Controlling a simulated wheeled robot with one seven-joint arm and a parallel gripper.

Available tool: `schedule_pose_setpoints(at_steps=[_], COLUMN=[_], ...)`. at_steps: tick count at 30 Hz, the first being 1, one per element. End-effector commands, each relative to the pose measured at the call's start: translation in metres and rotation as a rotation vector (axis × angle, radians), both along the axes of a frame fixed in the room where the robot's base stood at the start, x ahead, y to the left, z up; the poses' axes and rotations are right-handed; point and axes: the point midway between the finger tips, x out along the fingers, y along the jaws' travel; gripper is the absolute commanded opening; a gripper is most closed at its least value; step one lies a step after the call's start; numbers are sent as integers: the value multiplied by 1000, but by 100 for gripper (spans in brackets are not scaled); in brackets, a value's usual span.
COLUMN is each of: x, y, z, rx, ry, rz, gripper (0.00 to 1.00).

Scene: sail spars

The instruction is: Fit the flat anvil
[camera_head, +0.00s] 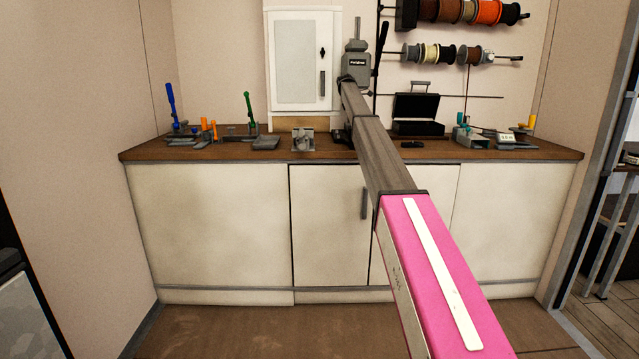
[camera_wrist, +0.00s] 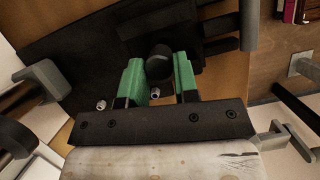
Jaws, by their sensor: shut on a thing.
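In the wrist view, the green fingers of my gripper (camera_wrist: 158,72) are closed on a dark round piece (camera_wrist: 159,58). The piece sits between the fingertips. It may be the flat anvil, but its lower part is hidden and I cannot tell for sure. A wide black plate or base (camera_wrist: 75,62) lies beyond the fingers. In the head view, a grey press-like machine (camera_head: 357,68) stands at the back of the bench, with my arm reaching to just in front of it. My arm hides the fingers and the held piece there.
The brown bench top (camera_head: 225,151) holds hand tools with blue and orange handles (camera_head: 172,105) at left and a small metal fixture (camera_head: 303,140). An open black case (camera_head: 417,114) stands right of the machine. A white wall cabinet (camera_head: 301,60) and spool racks (camera_head: 443,53) are behind.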

Motion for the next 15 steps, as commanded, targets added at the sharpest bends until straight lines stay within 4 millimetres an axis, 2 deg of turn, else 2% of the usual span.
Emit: schedule_pose_setpoints(at_steps=[15], x=[0], y=[0], z=[-26], rx=[0], ry=[0], rz=[0], gripper=[1])
